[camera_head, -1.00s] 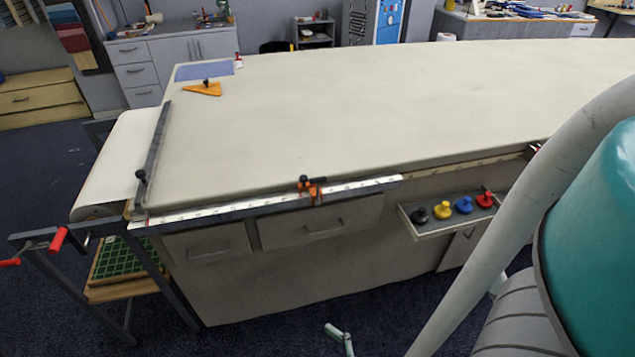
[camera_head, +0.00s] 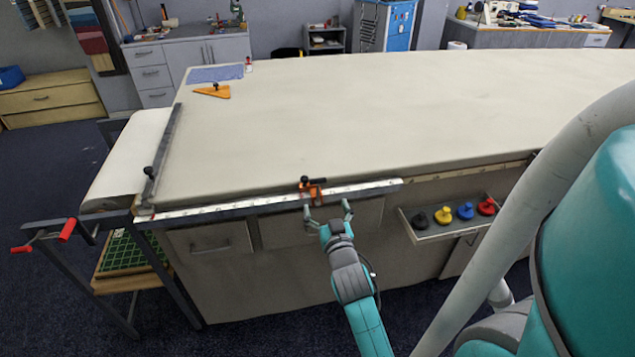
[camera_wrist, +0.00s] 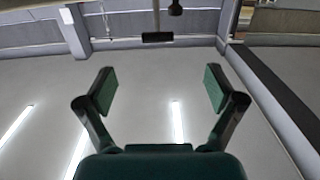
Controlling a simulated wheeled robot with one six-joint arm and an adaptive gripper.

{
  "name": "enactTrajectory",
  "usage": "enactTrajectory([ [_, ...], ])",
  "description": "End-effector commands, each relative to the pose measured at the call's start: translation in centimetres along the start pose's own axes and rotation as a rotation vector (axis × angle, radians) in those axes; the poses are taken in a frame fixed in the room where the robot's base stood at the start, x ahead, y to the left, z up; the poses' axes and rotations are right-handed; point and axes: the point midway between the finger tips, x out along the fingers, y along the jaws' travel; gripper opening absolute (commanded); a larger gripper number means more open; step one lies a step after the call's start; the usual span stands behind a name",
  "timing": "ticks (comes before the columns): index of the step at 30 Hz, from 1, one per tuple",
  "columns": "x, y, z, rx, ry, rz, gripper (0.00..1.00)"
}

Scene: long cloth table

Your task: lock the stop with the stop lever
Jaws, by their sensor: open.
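The orange stop (camera_head: 314,190) sits on the ruled metal rail (camera_head: 245,205) along the table's front edge. A black lever (camera_head: 305,180) shows on top of the stop; I cannot tell from its angle whether it is locked. My gripper (camera_head: 327,207) is open and empty, just below and in front of the stop, apart from the lever. In the wrist view my gripper (camera_wrist: 160,80) has its two green-padded fingers spread with nothing between them. The stop is not clearly recognisable there.
A shelf (camera_head: 428,236) with black, yellow, blue and red knobbed pieces hangs to the right. A dark bar (camera_head: 163,155) crosses the table's left end. An orange triangle (camera_head: 214,91) lies far left. The tabletop (camera_head: 350,110) is mostly clear.

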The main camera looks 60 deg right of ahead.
Motion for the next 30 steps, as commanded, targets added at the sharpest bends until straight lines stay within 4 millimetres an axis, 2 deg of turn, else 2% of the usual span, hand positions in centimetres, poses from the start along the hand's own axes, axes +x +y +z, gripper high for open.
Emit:
enactTrajectory([
  [8,2.3,0.4,-0.3,0.001,0.004,0.009,0.93],
  [21,9.1,0.3,-0.3,0.0,0.003,0.008,0.93],
  [30,11.0,0.4,-0.1,0.001,0.001,0.007,0.93],
])
